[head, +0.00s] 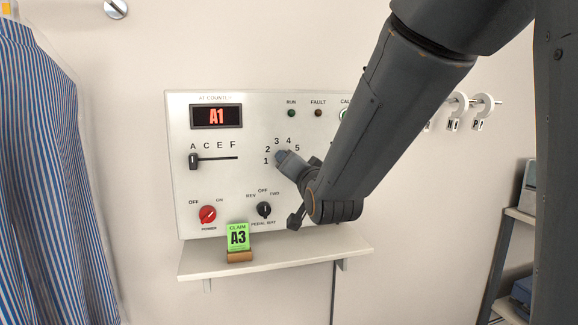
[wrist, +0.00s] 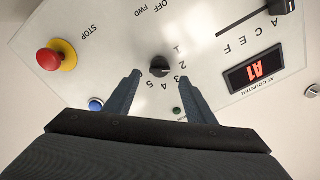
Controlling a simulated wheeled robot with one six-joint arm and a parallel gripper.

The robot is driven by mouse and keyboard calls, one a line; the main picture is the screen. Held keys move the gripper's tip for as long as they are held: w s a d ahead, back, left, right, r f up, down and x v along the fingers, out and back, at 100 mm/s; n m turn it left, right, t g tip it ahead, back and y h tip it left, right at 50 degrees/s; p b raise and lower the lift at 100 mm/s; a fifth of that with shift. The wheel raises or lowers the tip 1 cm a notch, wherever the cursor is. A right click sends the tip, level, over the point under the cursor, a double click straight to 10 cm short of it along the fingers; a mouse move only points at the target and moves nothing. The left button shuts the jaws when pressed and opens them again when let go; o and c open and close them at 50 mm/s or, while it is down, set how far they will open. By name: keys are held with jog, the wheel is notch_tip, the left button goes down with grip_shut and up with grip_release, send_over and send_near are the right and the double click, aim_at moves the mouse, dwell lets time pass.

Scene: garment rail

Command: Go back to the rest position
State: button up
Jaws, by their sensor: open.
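My gripper (wrist: 160,98) is open and empty in the wrist view, its two fingers spread on either side of the black numbered knob (wrist: 159,66). I cannot tell how far the fingertips are from the panel. In the head view my arm comes in from the upper right and my gripper (head: 285,160) is in front of the numbered dial, hiding its knob. The white control panel (head: 180,135) has a red display (head: 216,116) reading A1. The letter slider (head: 194,161) is at A.
A striped shirt (head: 50,180) hangs at left. White hooks (head: 485,104) hang on a rail at right. A red stop button (wrist: 48,59) shows in the wrist view.

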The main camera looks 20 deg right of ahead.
jog(key=shift+s, duration=0.85)
jog(key=s+f+n+g, duration=0.2)
jog(key=s+f+g, duration=0.2)
jog(key=f, duration=0.6)
jog(key=s+f+n+g, duration=0.2)
jog(key=s+f+g, duration=0.25)
jog(key=f, duration=0.55)
jog(key=s+f+n+g, duration=0.2)
jog(key=s+f+g, duration=0.2)
jog(key=s, duration=0.5)
jog(key=s+f+n+g, duration=0.2)
jog(key=s+f+g, duration=0.3)
jog(key=s, duration=0.5)
jog(key=shift+f, duration=0.35)
jog(key=shift+w, duration=0.1)
